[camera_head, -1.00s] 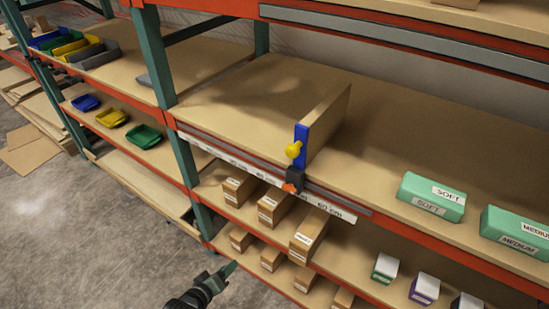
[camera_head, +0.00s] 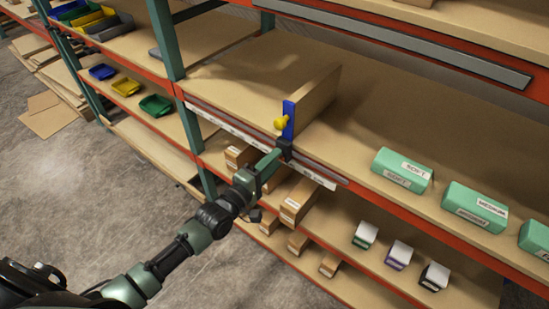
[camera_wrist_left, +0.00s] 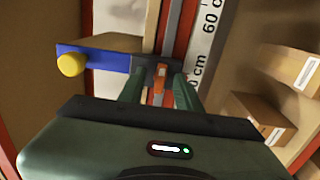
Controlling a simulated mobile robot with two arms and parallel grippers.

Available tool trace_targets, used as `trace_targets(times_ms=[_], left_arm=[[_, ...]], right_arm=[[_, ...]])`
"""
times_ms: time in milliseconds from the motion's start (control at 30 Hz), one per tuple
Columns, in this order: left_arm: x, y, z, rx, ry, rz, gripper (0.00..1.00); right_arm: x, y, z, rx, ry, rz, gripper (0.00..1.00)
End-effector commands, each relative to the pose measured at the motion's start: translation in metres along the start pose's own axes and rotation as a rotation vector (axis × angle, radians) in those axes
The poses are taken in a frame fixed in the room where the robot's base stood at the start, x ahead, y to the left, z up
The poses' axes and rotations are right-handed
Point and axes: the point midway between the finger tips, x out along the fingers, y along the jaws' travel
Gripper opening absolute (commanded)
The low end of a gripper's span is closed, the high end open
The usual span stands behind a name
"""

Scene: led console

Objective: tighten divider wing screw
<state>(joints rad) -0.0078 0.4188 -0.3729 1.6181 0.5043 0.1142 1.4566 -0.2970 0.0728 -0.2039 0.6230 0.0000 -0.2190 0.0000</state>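The divider (camera_head: 316,98) is a wooden board standing upright on the shelf, with a blue front plate (camera_head: 288,118) and a yellow knob (camera_head: 280,122). A black clamp (camera_head: 285,146) sits below the plate at the shelf's front rail. In the left wrist view an orange piece (camera_wrist_left: 160,82), apparently the wing screw, shows at the clamp; in the head view my gripper hides it. My left gripper (camera_head: 273,158) is at the clamp. In the wrist view its two green fingers (camera_wrist_left: 158,92) stand apart on either side of the orange piece; contact cannot be told. My right gripper is not in view.
A white scale strip (camera_head: 240,138) runs along the shelf edge, also visible in the wrist view (camera_wrist_left: 203,50). Cardboard boxes (camera_head: 297,202) stand on the lower shelf below the clamp. Green boxes (camera_head: 402,170) stand to the right. A green rack post (camera_head: 166,40) rises to the left.

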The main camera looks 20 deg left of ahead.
Motion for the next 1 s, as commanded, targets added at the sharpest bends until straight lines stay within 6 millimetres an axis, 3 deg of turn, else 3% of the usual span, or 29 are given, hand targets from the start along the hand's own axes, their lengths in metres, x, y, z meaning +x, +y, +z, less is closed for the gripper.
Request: trace_targets(times_ms=[333,367,467,500,1000], left_arm=[[0.007,-0.0005,-0.0002,0.001,0.0,-0.001,0.34],[0.007,-0.0005,-0.0002,0.001,0.0,-0.001,0.31],[0.0069,-0.0005,-0.0002,0.001,0.0,-0.001,0.03],[0.0069,-0.0005,-0.0002,0.001,0.0,-0.001,0.0],[0.0067,-0.0006,-0.0001,0.09,0.0,-0.002,0.0]], right_arm=[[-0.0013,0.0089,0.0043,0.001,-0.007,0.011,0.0],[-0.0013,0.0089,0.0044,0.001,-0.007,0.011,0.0],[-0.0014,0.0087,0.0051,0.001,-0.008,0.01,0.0],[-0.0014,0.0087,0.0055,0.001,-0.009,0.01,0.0],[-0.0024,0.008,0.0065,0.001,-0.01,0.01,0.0]])
